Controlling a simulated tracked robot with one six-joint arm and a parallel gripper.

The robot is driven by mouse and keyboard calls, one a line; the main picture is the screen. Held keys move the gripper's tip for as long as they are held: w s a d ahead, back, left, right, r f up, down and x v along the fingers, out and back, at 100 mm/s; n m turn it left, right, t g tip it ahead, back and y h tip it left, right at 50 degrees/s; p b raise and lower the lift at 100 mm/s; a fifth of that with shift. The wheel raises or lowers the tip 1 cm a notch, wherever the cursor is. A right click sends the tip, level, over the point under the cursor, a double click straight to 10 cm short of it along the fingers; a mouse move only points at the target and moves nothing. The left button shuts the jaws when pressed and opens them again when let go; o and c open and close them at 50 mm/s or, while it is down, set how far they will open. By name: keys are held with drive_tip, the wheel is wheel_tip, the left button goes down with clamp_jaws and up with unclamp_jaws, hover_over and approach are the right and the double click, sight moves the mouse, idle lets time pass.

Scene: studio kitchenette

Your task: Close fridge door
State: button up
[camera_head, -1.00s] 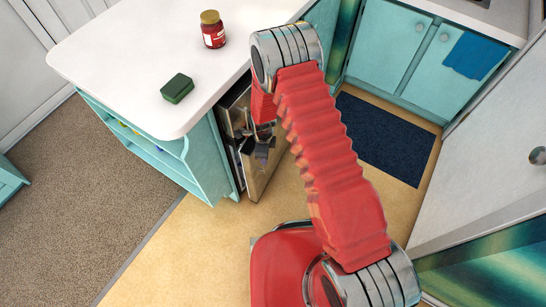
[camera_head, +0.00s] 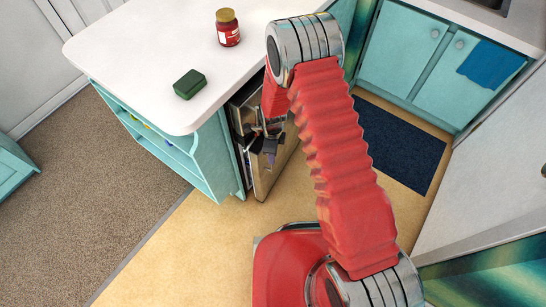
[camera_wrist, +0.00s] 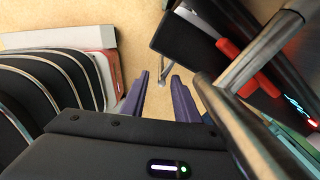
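The fridge door (camera_head: 279,171) stands ajar under the end of the white-topped counter. The fridge's dark interior (camera_head: 241,140) shows in the gap behind it. My gripper (camera_head: 269,146) is low beside the door's upper part, partly hidden by my red arm; I cannot tell whether it touches the door. In the wrist view, the purple fingers of my gripper (camera_wrist: 160,92) are apart with only floor visible between them. A metal bar (camera_wrist: 250,68) and a dark panel lie close to the right of the fingers; I cannot tell which part of the fridge they are.
The counter (camera_head: 130,50) holds a red jar (camera_head: 228,33) with a gold lid and a green sponge (camera_head: 189,84). Open teal shelves (camera_head: 165,150) are left of the fridge. A dark blue mat (camera_head: 405,143) lies by the teal cabinets at the right. Tan floor left of my base is clear.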

wheel_tip(320, 180, up, 10)
drive_tip(key=shift+r, duration=0.15)
idle(0.4)
drive_tip(key=shift+r, duration=0.25)
drive_tip(key=c, duration=0.3)
drive_tip(key=d+r+n, duration=0.1)
drive_tip(key=r, duration=0.3)
drive_tip(key=d+r+n, duration=0.1)
drive_tip(key=r+n, duration=0.1)
drive_tip(key=r, duration=0.3)
drive_tip(key=d+r+n+t, duration=0.1)
drive_tip(key=r, duration=0.4)
drive_tip(key=shift+d, duration=0.3)
clamp_jaws()
drive_tip(key=s+d+r+n+t, duration=0.2)
drive_tip(key=s+d+r+n, duration=0.3)
drive_tip(key=r, duration=0.5)
drive_tip(key=s+d+r+n+t, duration=0.1)
drive_tip(key=s+d+r+n, duration=0.2)
drive_tip(key=s+r+n, duration=0.55)
drive_tip(key=s+d+r+n+t, duration=0.1)
drive_tip(key=s+d+r+n, duration=0.1)
drive_tip(key=s+d+r, duration=0.2)
drive_tip(key=shift+s+r+t, duration=0.3)
drive_tip(key=shift+s+r, duration=1.25)
drive_tip(key=shift+s, duration=0.85)
